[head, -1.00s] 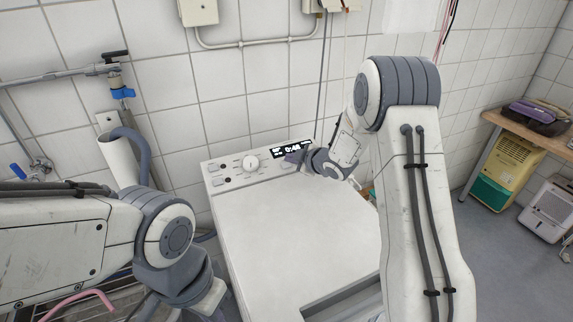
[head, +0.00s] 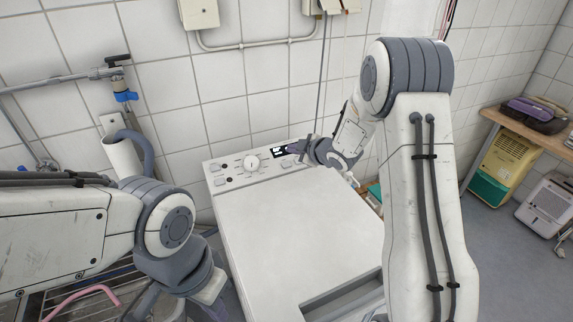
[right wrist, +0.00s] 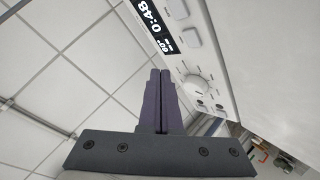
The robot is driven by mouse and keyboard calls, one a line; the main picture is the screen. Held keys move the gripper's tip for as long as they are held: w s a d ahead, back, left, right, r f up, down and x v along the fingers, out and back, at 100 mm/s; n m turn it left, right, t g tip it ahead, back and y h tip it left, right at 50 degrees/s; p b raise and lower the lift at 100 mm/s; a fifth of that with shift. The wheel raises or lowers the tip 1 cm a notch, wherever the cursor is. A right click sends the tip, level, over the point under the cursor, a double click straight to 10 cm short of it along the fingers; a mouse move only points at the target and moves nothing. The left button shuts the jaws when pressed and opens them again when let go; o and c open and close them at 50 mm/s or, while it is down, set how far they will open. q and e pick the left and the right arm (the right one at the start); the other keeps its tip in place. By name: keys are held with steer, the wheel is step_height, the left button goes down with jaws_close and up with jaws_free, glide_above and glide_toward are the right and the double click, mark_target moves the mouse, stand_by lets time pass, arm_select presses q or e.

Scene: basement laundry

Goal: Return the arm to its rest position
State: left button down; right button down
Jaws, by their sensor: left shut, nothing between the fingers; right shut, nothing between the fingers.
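My right arm (head: 425,190) reaches over a white top-loading washing machine (head: 290,235). Its gripper (head: 296,147) is at the machine's rear control panel, in front of part of the dark display (head: 281,152). In the right wrist view the purple-grey fingers (right wrist: 160,75) are together with nothing between them. They appear near the display (right wrist: 152,22), which reads 0:48, and the round dial (right wrist: 198,88). I cannot tell whether they touch the panel. My left arm (head: 165,225) is folded at the lower left; its gripper is out of the picture.
A tiled wall with a conduit (head: 262,43) stands behind the machine. A pipe with a blue-handled valve (head: 124,95) and a white drain pipe (head: 122,158) are at the left. A wooden table (head: 494,118) and a yellow-green appliance (head: 503,160) stand at the right.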

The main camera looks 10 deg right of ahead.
steer(key=s+a+r+m+g+h, duration=0.1)
steer(key=s+a+r+m+g, duration=0.1)
steer(key=s+a, duration=0.5)
steer(key=s+a+r+m+g+h, duration=0.25)
steer(key=s+a, duration=0.25)
steer(key=s, duration=0.5)
steer(key=s+a+m+g, duration=0.1)
steer(key=s+g, duration=0.6)
steer(key=s, duration=1.9)
steer(key=shift+s+a+r+m, duration=0.15)
steer(key=shift+s+a+m, duration=0.25)
steer(key=shift+m, duration=0.15)
steer(key=shift+w, duration=0.1)
